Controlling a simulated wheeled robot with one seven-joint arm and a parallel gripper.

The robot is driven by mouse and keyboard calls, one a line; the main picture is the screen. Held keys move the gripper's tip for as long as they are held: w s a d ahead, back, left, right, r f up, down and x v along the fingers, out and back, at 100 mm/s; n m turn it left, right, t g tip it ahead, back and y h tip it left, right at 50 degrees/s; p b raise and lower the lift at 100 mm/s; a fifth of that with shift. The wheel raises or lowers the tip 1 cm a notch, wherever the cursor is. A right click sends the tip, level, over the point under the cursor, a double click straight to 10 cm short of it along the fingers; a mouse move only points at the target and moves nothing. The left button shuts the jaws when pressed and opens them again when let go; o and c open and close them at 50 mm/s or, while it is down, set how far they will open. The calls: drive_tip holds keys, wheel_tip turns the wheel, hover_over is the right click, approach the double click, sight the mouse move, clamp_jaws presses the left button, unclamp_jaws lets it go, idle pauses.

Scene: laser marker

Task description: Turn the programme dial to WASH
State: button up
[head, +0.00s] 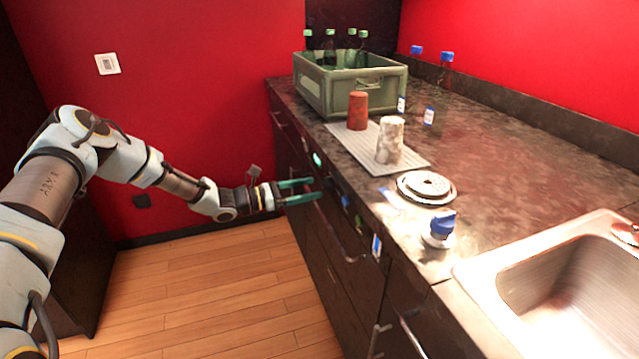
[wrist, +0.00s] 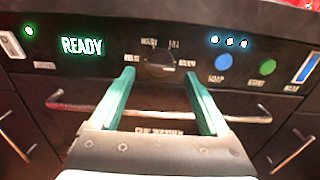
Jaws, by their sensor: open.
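The programme dial (wrist: 160,62) is a dark round knob at the top middle of the wrist view, on a black control panel. Small white labels surround it, too blurred to read surely; I cannot tell which one it points to. My gripper (wrist: 160,76) is open, with one green finger to the lower left of the dial and one to the lower right. Nothing is between the fingers, and I see no contact with the dial. In the head view my gripper (head: 316,189) reaches toward the panel on the cabinet front; the dial cannot be made out there.
A lit READY display (wrist: 82,46) is left of the dial. A blue button (wrist: 224,62) and a green button (wrist: 268,67) are to its right. A bar handle (wrist: 250,117) runs below. The counter (head: 480,150) above holds a green crate (head: 345,92) and a sink (head: 570,275).

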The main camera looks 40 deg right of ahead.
sight(326, 185)
drive_tip(key=shift+p+x, duration=0.3)
drive_tip(key=shift+x, duration=1.5)
clamp_jaws()
